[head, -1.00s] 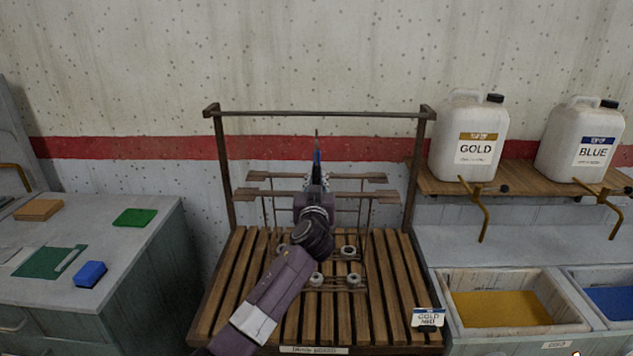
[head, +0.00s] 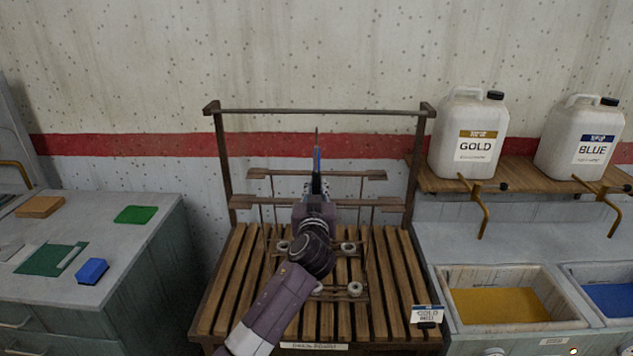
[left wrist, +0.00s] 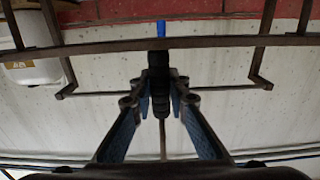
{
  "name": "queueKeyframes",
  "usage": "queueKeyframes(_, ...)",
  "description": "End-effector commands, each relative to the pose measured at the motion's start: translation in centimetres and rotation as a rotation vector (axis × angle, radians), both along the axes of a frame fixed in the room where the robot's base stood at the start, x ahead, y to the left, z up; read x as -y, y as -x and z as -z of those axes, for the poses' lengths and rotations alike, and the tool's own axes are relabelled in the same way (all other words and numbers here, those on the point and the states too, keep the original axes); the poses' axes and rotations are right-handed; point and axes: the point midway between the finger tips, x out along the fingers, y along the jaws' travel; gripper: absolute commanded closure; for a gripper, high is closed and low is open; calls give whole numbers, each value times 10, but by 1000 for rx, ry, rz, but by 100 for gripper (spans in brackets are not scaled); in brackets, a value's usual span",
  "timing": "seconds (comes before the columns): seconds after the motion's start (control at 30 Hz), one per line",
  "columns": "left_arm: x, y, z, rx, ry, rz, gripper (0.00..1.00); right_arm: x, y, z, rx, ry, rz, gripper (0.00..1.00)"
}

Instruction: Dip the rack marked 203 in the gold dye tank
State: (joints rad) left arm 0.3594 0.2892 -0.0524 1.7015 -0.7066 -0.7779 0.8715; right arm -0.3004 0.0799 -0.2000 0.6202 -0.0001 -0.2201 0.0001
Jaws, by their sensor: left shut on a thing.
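My left gripper (head: 316,183) is shut on a dark upright handle, which shows between the fingers in the left wrist view (left wrist: 158,75). A thin rod extends from it. A rack bar (head: 248,203) runs crosswise just by the gripper, with thin wires hanging below and pale round pieces (head: 355,289) low down; it seems to be the held rack. A second, similar rack bar (head: 370,175) is behind it. My arm hides the middle of both. I cannot read 203 on either. The gold dye tank (head: 452,322) is at the right, holding gold dye. My right gripper is not in view.
A stand with a top rail (head: 320,113) and slatted deck (head: 235,290) surrounds the racks. A GOLD card (head: 428,314) is at its right front. A blue tank (head: 610,300) is beyond the gold one. GOLD (head: 465,135) and BLUE (head: 585,140) jugs stand on a shelf. A cabinet (head: 150,215) is left.

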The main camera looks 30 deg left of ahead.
Motion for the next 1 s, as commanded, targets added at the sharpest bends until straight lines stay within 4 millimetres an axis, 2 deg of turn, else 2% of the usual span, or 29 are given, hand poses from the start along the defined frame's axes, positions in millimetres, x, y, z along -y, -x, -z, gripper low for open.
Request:
queueKeyframes(0.5,19,32,-3,6,0,0,100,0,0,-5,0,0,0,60)
queueKeyframes(0.87,21,35,-4,7,-2,-1,100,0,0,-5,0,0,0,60)
queueKeyframes(0.9,21,35,-4,7,-2,-1,89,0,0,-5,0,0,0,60)
queueKeyframes(1.0,21,35,-4,7,-2,-1,100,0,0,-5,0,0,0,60)
